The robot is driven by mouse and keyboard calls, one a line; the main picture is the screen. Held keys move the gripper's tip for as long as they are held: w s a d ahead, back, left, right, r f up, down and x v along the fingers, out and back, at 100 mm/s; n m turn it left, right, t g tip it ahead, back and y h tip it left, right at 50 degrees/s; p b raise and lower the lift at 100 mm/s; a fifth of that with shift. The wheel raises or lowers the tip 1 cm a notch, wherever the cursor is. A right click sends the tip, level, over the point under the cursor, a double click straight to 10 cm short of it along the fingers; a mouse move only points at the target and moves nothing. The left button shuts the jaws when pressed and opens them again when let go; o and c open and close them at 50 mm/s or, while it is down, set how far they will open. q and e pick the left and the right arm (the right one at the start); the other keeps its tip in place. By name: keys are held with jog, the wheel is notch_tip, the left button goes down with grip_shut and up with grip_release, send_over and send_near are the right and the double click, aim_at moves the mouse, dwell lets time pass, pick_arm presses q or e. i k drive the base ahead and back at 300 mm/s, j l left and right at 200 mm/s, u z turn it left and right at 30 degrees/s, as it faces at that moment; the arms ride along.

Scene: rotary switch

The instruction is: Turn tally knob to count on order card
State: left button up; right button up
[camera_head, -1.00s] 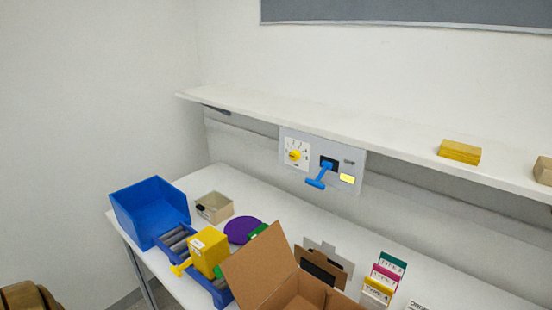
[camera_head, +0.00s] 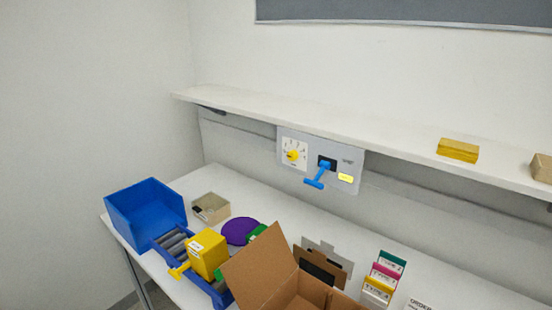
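The tally knob (camera_head: 291,156) is yellow and sits on a white dial plate (camera_head: 294,144) at the left of a grey panel under the shelf. The dial's marks are too small to read. A blue lever (camera_head: 317,177) sticks out of the panel right of the knob, with a yellow rectangle (camera_head: 346,178) beyond it. A white card marked "ORDER" (camera_head: 419,304) is cut off at the bottom edge; no count on it can be read. Neither of my grippers is in view.
A white table holds a blue bin (camera_head: 146,209), a yellow box (camera_head: 207,253) on rollers, a beige tray (camera_head: 211,208), a purple disc (camera_head: 240,231), an open cardboard box (camera_head: 262,264) and coloured cards (camera_head: 386,277). The shelf (camera_head: 330,138) overhangs the panel and carries a yellow block (camera_head: 458,150).

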aim_at(292, 155)
jog(key=l+z, duration=0.7)
jog(key=l, duration=0.2)
jog(key=k, duration=0.05)
